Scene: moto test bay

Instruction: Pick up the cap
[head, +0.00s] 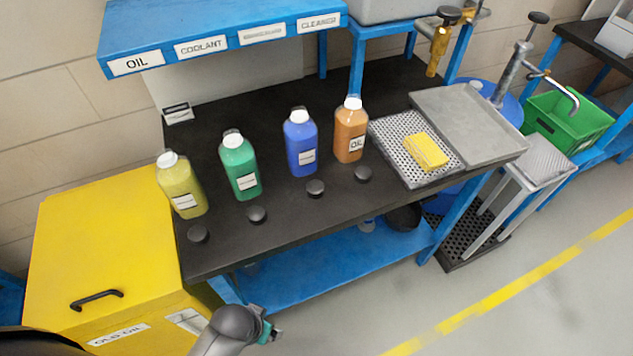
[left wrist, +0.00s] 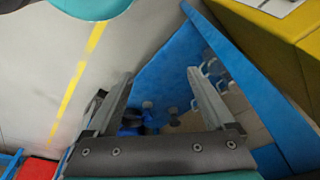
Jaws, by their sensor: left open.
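Several round black caps lie on the dark bench top in the head view, in a row in front of the bottles: one at the left (head: 198,233), one beside it (head: 256,214), one further right (head: 315,187) and one at the right end (head: 363,174). The bottles wear white caps, such as the one on the yellow bottle (head: 167,158). Which cap is meant, I cannot tell. My left gripper (head: 275,334) is low in front of the bench, apart from all caps. In the left wrist view its fingers (left wrist: 158,73) are spread and empty. My right gripper is not seen.
Yellow, green (head: 240,168), blue (head: 300,145) and orange (head: 350,132) bottles stand behind the black caps. A yellow sponge (head: 426,151) lies on a perforated tray (head: 398,130). A yellow cabinet (head: 100,240) adjoins the bench's left end. The blue shelf (left wrist: 165,65) runs below.

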